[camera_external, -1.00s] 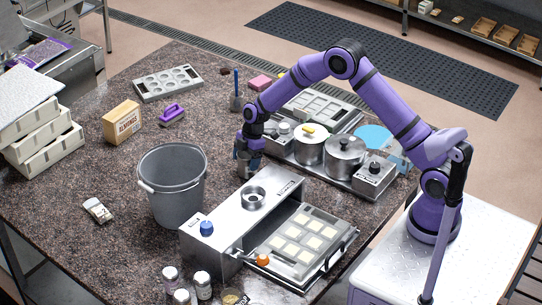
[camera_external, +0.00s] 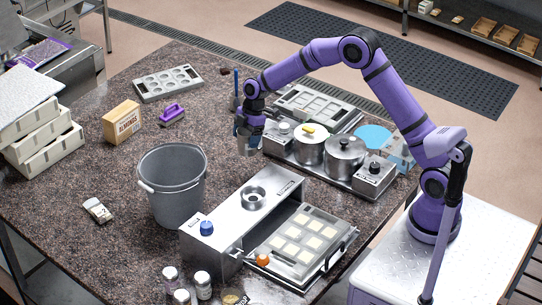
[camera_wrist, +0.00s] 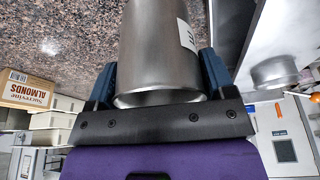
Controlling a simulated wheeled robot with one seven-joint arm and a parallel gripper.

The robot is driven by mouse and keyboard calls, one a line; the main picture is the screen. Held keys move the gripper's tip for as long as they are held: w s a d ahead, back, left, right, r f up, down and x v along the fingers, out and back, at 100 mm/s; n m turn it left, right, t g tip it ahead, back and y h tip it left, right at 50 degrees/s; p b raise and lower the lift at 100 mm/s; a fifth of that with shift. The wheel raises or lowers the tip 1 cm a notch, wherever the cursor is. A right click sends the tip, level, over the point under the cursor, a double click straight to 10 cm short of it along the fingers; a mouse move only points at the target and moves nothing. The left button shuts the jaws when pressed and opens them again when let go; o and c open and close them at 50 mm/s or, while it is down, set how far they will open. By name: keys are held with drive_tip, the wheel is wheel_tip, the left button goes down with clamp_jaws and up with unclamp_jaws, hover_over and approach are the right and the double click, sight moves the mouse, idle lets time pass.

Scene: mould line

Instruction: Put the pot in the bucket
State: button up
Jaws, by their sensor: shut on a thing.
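The pot is a small silver metal cup with a white label (camera_wrist: 160,45), filling the middle of the wrist view. My gripper (camera_wrist: 160,85) is shut on it, one dark blue finger on each side. In the external view my gripper (camera_external: 249,138) points down with the pot (camera_external: 247,147) in it, beside the warmer with the lidded pots. The pot looks raised off the counter. The grey bucket (camera_external: 173,195) stands upright on the speckled counter, left of and nearer the camera than my gripper. Its inside looks empty as far as I can see.
A steel depositor with a blue knob (camera_external: 207,228) and a mould tray (camera_external: 297,243) stands right of the bucket. Counter (camera_external: 215,155) between bucket and gripper is clear.

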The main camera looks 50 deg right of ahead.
drive_tip(key=s+d+r+m+t+h, duration=0.25)
drive_tip(key=s+d+m, duration=0.45)
drive_tip(key=d+m, duration=0.35)
drive_tip(key=shift+r+m, duration=0.95)
drive_tip(key=shift+r, duration=2)
drive_tip(key=s+a+n+g+y, duration=0.1)
drive_tip(key=s+a+n+g, duration=0.3)
drive_tip(key=s+n, duration=0.8)
drive_tip(key=s+a+n+g+y, duration=0.1)
drive_tip(key=s+a+n+g, duration=0.1)
drive_tip(key=s+a+n, duration=0.7)
drive_tip(key=shift+s+d+f+n+t+h, duration=0.1)
drive_tip(key=shift+s+d+f+n, duration=0.45)
drive_tip(key=shift+f, duration=2.4)
drive_tip(key=shift+s+d+f+n+t+h, duration=0.1)
drive_tip(key=shift+s+d+f+n, duration=0.4)
drive_tip(key=shift+f, duration=2.5)
drive_tip(key=shift+s+d+f+n+t+h, duration=0.2)
drive_tip(key=shift+s+d+f, duration=0.5)
drive_tip(key=shift+f, duration=2.25)
drive_tip(key=o, duration=1)
drive_tip(key=shift+f, duration=0.1)
